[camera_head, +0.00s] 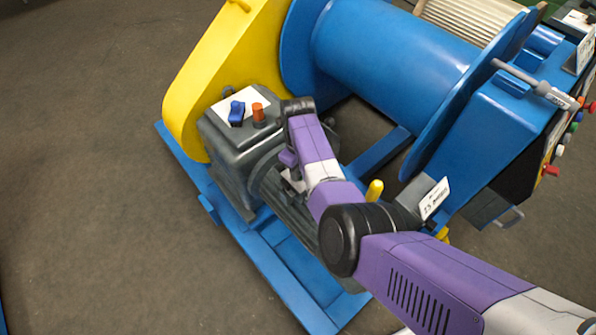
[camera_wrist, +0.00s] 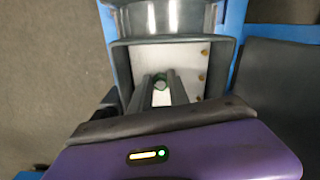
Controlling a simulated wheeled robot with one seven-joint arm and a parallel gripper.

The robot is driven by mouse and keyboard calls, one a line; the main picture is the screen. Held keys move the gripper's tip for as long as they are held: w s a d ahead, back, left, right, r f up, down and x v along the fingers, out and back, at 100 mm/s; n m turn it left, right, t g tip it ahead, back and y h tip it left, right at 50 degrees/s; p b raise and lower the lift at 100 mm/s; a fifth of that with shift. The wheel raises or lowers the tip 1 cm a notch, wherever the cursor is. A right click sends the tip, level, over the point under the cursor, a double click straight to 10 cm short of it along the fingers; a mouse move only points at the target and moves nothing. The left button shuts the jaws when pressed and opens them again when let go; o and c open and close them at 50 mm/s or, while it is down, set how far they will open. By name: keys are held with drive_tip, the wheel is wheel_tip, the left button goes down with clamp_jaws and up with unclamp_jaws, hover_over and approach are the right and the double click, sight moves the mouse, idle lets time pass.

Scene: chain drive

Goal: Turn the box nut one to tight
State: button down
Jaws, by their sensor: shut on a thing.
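My gripper (camera_wrist: 161,84) reaches into an open grey terminal box (camera_wrist: 231,52) on the motor in the wrist view. Its two grey fingers are shut on a small dark, greenish round piece (camera_wrist: 160,82), which appears to be the box nut. The fingers hide most of it, so I cannot tell how tight it sits. Several small brass-coloured pieces (camera_wrist: 202,77) line the right side of the box's pale floor. In the head view my purple arm is bent down over the ribbed grey motor (camera_head: 290,205) and hides most of the box.
A grey housing (camera_head: 238,130) with a blue knob (camera_head: 237,112) and an orange knob (camera_head: 258,113) stands close to my wrist. A yellow guard (camera_head: 215,75) and a large blue drum (camera_head: 390,55) rise behind. A yellow handle (camera_head: 374,190) stands near my forearm. Floor at left is clear.

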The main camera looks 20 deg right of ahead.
drive_tip(key=shift+r+m, duration=0.15)
drive_tip(key=shift+m, duration=0.35)
drive_tip(key=c, duration=1.2)
unclamp_jaws()
drive_tip(key=shift+c, duration=0.2)
drive_tip(key=shift+r+p, duration=0.9)
drive_tip(key=shift+r, duration=2.95)
